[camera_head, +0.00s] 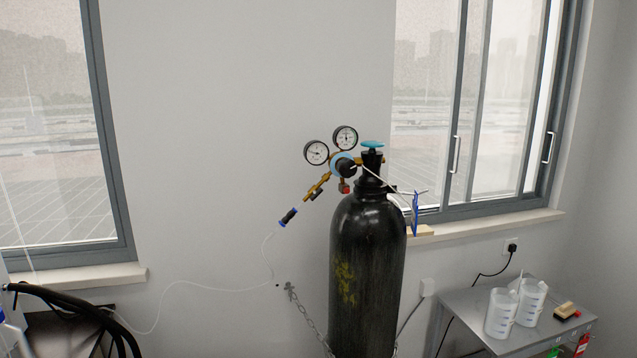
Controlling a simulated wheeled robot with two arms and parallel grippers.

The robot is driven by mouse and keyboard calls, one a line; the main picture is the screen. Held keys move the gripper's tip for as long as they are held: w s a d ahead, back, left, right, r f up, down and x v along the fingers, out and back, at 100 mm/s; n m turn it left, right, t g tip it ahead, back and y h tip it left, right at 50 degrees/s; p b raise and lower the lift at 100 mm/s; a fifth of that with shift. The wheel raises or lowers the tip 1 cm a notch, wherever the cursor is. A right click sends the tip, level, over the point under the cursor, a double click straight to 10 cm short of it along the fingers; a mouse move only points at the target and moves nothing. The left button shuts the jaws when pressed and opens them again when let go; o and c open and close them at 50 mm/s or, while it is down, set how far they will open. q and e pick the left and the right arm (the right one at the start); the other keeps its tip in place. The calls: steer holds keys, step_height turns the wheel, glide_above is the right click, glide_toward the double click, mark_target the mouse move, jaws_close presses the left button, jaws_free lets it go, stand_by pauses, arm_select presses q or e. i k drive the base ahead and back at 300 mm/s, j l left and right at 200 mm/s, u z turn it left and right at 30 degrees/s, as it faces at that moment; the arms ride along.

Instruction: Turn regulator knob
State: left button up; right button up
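A tall black gas cylinder (368,245) stands upright against the wall, right of centre. A brass regulator (318,186) with two round white-faced gauges (316,152) (345,138) is fitted at its top. A dark round knob (346,168) sits on the regulator's front, below the gauges, with a blue part behind it. A teal handwheel (372,144) tops the cylinder valve, and a small red part (344,187) hangs below the regulator.
A chain (308,318) runs from the wall to the cylinder. A thin clear tube (268,250) hangs from the regulator outlet (288,217) along the wall. A grey table (470,305) with white beakers (502,312) stands at right. Black hoses (75,305) lie at lower left.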

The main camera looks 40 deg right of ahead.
mark_target(348, 169)
steer(key=k+j+z, duration=0.15)
steer(key=z, duration=1.1)
